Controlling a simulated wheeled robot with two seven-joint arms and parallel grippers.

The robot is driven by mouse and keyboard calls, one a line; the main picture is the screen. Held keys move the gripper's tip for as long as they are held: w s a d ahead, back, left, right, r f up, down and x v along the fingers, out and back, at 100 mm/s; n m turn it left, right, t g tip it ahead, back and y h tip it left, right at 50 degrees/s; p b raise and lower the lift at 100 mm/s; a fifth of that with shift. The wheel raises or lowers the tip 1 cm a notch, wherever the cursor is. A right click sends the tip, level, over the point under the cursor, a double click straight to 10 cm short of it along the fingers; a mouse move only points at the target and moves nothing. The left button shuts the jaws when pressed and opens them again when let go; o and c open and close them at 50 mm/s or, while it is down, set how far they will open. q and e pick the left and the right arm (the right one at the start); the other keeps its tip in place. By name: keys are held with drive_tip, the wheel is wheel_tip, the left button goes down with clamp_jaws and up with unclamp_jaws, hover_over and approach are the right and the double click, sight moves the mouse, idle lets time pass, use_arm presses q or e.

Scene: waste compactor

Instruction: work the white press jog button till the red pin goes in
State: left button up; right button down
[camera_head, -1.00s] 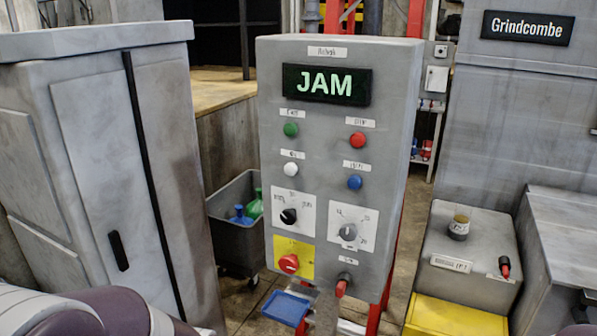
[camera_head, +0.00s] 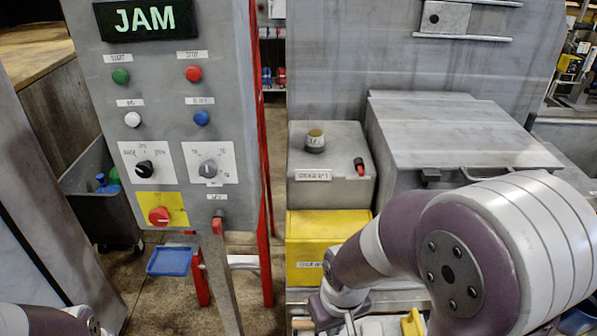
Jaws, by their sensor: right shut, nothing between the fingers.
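The white button (camera_head: 132,119) is on the left of the grey control panel (camera_head: 225,110), under a small label that I cannot read clearly. The panel display (camera_head: 147,18) reads JAM. A red-tipped pin (camera_head: 359,166) sticks up at the right of a grey box beside the panel. Another red-ended part (camera_head: 217,225) is at the panel's lower edge. My right arm comes in from the right and bends down. My right gripper (camera_head: 352,322) is low at the bottom edge, mostly cut off, shut and empty, well away from the button. My left gripper is out of view.
Green, red and blue buttons, two dials and a red knob (camera_head: 159,215) on yellow surround the white button. A yellow box (camera_head: 318,245) is under the grey box. A blue tray (camera_head: 169,261) and a dark bin (camera_head: 100,208) are low on the left. The panel front is clear.

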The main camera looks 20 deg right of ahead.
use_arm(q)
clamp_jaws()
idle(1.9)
